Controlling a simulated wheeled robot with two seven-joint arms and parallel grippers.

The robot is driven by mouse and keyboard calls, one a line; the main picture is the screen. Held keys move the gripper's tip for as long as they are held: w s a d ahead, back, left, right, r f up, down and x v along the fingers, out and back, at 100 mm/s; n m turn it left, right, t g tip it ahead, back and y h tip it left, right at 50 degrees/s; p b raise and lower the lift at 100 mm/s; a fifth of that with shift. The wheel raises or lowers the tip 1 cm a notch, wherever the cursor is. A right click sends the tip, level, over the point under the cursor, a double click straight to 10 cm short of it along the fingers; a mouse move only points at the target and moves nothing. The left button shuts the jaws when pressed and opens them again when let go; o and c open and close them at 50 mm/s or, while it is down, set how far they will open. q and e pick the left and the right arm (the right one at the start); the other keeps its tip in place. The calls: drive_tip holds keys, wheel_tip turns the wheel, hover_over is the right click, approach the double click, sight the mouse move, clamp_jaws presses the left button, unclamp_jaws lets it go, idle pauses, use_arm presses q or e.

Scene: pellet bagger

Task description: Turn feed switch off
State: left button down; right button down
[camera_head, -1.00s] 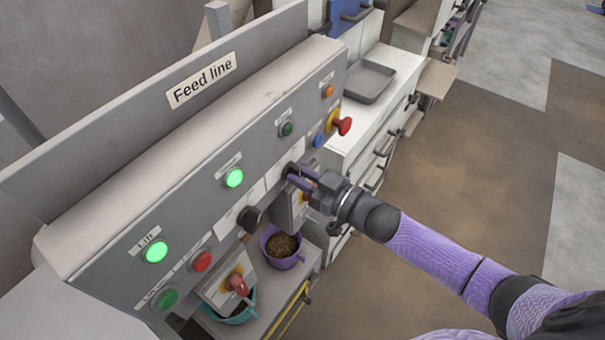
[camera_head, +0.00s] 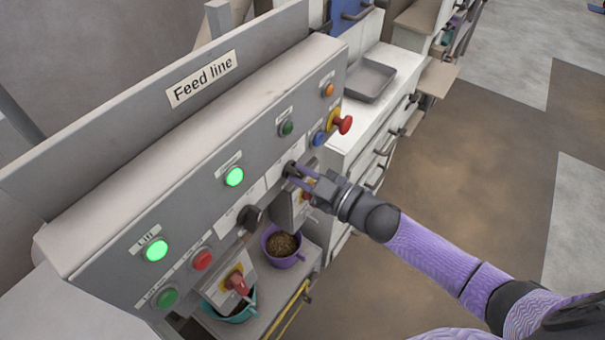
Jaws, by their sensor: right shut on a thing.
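The grey control panel (camera_head: 215,185) under the "Feed line" sign (camera_head: 201,79) carries several buttons and dark rotary switches. My right gripper (camera_head: 291,172) is at the panel face, shut on a dark rotary switch that its fingers mostly hide. I cannot read the switch's label or its exact angle. A second black rotary switch (camera_head: 250,217) sits lower left on the panel, apart from my gripper. Lit green lamps show at the panel's middle (camera_head: 234,176) and lower left (camera_head: 156,250). My left gripper is not in view.
A red mushroom button (camera_head: 344,124) juts out right of my gripper, with a blue button (camera_head: 319,139) beside it. Below, a purple pot (camera_head: 270,252) and a teal pot (camera_head: 245,309) hold dark contents. A grey tray (camera_head: 370,81) lies on the white cabinet. Floor at right is clear.

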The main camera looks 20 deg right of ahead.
idle(0.3)
drive_tip(key=c, duration=0.6)
unclamp_jaws()
drive_tip(key=shift+s, duration=0.1)
drive_tip(key=v, duration=0.9)
drive_tip(key=shift+s+d, duration=0.25)
drive_tip(key=shift+d, duration=0.05)
